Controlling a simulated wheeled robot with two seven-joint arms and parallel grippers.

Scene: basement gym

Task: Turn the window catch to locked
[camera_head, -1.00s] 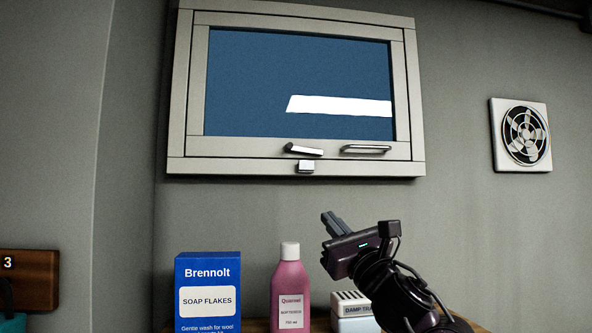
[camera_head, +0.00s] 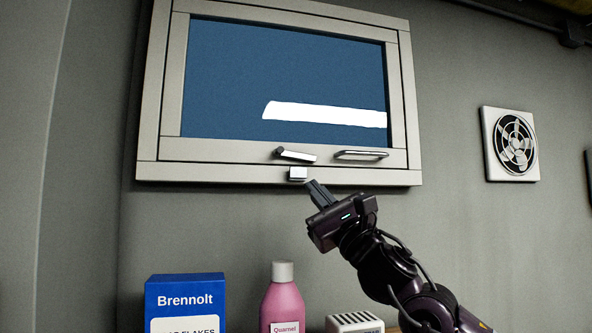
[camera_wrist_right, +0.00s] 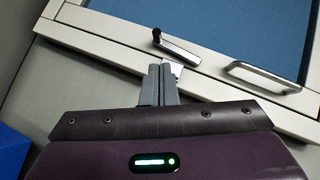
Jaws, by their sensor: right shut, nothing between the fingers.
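The window (camera_head: 285,85) has a pale frame and a blue pane. Its catch lever (camera_head: 297,155) sits on the sash's bottom rail, nearly level, with its right end tilted slightly down. A small square keeper (camera_head: 298,174) is on the frame just below the lever. My right gripper (camera_head: 318,191) is shut and empty, just below and right of the keeper in the head view. In the right wrist view, the fingertips (camera_wrist_right: 160,68) overlap the keeper, and the lever (camera_wrist_right: 176,47) lies just beyond them. I cannot tell whether they touch. My left gripper is out of view.
A fixed pull handle (camera_head: 361,155) is right of the lever. Below the window stand a blue soap flakes box (camera_head: 185,303), a pink bottle (camera_head: 283,305) and a white vented box (camera_head: 354,322). A wall fan (camera_head: 511,145) is at the right.

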